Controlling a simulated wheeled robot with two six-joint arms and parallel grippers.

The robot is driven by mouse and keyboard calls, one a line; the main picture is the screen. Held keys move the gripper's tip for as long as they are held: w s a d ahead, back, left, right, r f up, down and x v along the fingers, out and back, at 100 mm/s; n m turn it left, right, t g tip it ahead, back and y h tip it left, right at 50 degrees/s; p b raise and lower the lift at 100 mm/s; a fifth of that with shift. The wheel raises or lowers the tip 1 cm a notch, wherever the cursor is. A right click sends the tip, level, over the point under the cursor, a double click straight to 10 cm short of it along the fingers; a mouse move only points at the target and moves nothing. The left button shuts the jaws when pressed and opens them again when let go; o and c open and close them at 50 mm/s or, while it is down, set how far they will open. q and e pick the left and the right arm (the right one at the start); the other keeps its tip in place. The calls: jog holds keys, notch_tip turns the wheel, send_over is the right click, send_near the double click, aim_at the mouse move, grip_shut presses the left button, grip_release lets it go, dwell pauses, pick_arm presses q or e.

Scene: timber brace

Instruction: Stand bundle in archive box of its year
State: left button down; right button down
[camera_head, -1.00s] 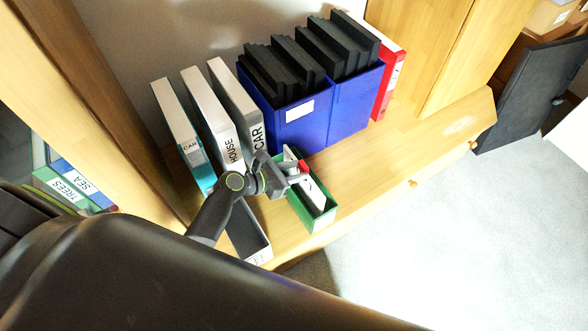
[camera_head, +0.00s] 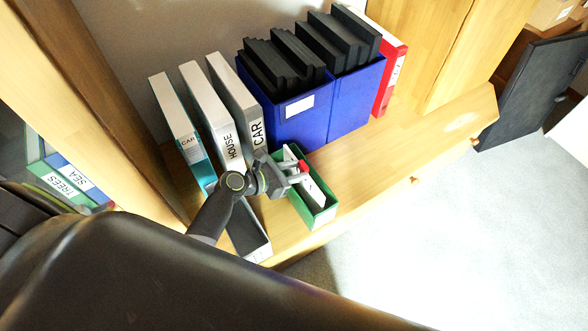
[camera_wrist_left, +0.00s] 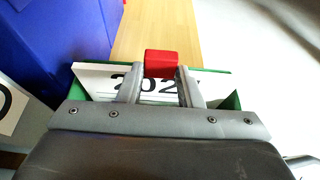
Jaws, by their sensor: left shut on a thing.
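The white bundle (camera_head: 312,190) has a red tab on top and is inside the green archive box (camera_head: 322,219) on the wooden top. My left gripper (camera_head: 301,171) is above this box, shut on the red tab. In the left wrist view the red tab (camera_wrist_left: 160,64) sits between the fingertips. Behind the fingers is a white face with black digits starting "202"; the last digit is hidden. I cannot tell whether the bundle touches the box floor. A dark archive box (camera_head: 248,236) with a white label stands to the left, partly behind my arm. My right gripper is not in view.
Binders marked CAR (camera_head: 182,125) and HOUSE (camera_head: 212,115), and a grey CAR binder (camera_head: 238,100), stand behind. Blue holders (camera_head: 305,125) with black files and a red binder (camera_head: 392,75) stand to their right. The wooden top (camera_head: 400,150) is clear at right.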

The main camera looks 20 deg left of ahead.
pick_arm(q)
jog(key=shift+f, duration=0.1)
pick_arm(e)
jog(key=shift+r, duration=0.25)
pick_arm(q)
jog(key=c, duration=0.9)
grip_release()
jog(key=shift+o, duration=0.2)
jog(key=o, duration=0.4)
